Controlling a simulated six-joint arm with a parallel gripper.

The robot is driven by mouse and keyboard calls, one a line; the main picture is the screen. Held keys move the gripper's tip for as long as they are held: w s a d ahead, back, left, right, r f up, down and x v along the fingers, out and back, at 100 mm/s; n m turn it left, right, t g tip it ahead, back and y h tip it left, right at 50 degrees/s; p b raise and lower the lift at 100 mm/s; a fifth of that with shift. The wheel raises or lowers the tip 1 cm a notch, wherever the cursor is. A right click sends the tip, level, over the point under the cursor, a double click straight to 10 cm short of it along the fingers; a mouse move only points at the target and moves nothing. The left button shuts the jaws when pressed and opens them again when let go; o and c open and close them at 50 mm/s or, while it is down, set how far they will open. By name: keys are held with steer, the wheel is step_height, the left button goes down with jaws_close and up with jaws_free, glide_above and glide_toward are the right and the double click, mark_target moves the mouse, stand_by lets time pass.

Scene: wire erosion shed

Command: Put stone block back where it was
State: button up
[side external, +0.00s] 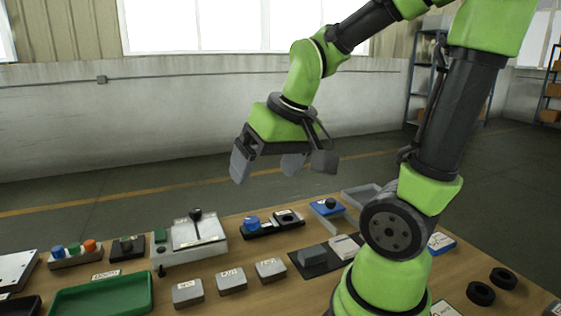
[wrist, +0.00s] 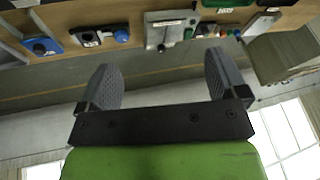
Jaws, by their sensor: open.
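My gripper (side external: 267,167) is held high above the back of the wooden table, with its two grey fingers apart and nothing between them. The wrist view shows the open gripper (wrist: 163,82) too, pointing past the table edge at the floor and wall. I cannot tell which of these is the stone block.
A green tray (side external: 100,296) lies at the front left. A white plate fixture with a black knob (side external: 197,240), a blue-knobbed black fixture (side external: 254,228) and a button box (side external: 75,255) stand along the back. Black rings (side external: 481,293) lie at the right. Air around my gripper is clear.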

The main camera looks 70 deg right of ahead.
steer(key=s+a+r+n+t+y, duration=0.2)
steer(key=s+a+r, duration=0.2)
steer(key=a, duration=0.3)
steer(key=shift+s+a+y, duration=0.3)
steer(key=shift+s+a, duration=0.05)
steer(key=shift+s, duration=0.05)
stand_by(1.4)
